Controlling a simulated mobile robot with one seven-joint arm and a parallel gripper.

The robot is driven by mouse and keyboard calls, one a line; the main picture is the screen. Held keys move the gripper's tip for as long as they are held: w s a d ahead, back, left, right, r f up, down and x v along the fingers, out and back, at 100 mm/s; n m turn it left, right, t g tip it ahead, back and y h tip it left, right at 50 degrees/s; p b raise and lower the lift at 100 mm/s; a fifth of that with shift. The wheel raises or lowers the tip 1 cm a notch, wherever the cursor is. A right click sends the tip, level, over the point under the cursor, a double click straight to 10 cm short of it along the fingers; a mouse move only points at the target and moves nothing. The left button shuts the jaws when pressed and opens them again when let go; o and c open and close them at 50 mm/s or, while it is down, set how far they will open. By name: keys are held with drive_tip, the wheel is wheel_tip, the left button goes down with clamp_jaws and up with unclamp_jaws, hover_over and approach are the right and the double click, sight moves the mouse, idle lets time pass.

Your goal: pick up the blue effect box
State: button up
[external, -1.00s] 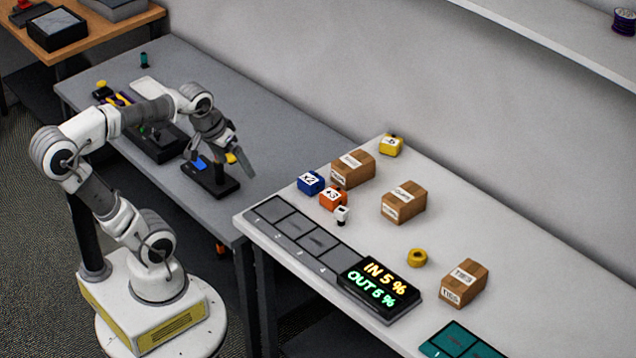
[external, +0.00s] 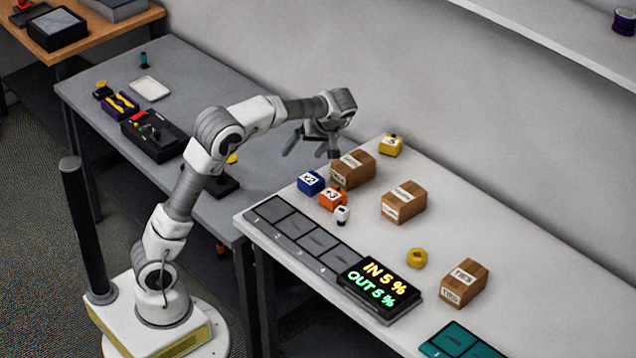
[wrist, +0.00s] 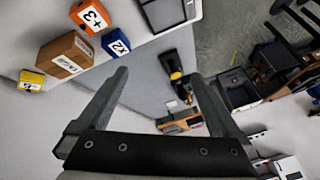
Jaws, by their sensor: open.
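The blue effect box (external: 310,183), marked x2, sits on the white table at the left end of the group of boxes. It touches or nearly touches the orange +3 box (external: 333,199). In the wrist view the blue box (wrist: 116,42) is at the upper left, between the orange box (wrist: 91,17) and the left finger. My gripper (external: 308,146) is open and empty, in the air above and behind the blue box. In the wrist view the open fingers (wrist: 160,92) point over the gap beside the table.
A brown carton (external: 353,170) stands right behind the blue box, with a yellow box (external: 390,146) farther back. A small white piece (external: 342,215) stands by the orange box. The slotted grey tray (external: 290,232) lies in front. A grey table (external: 270,165) adjoins on the left.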

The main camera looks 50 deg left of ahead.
drive_tip(key=w+d+f+n+y+b, duration=0.3)
drive_tip(key=w+f+y, duration=0.1)
drive_tip(key=w+f, duration=0.3)
drive_tip(key=n+y+b, duration=0.1)
drive_tip(key=n+y, duration=0.1)
drive_tip(key=y, duration=0.1)
approach(310, 177)
drive_tip(key=b+x, duration=0.2)
drive_tip(key=x, duration=0.1)
drive_tip(key=shift+w+a+r, duration=0.15)
drive_tip(key=shift+w+a, duration=0.05)
drive_tip(key=shift+a, duration=0.05)
drive_tip(key=shift+s+f+b+x, duration=0.1)
drive_tip(key=shift+b+x, duration=0.15)
drive_tip(key=shift+x, duration=1.1)
drive_tip(key=shift+s+f+b+x, duration=0.1)
drive_tip(key=shift+f+b+x, duration=0.1)
drive_tip(key=shift+x, duration=1.15)
drive_tip(key=shift+d+r, duration=0.1)
drive_tip(key=shift+d, duration=0.05)
drive_tip(key=c, duration=1.5)
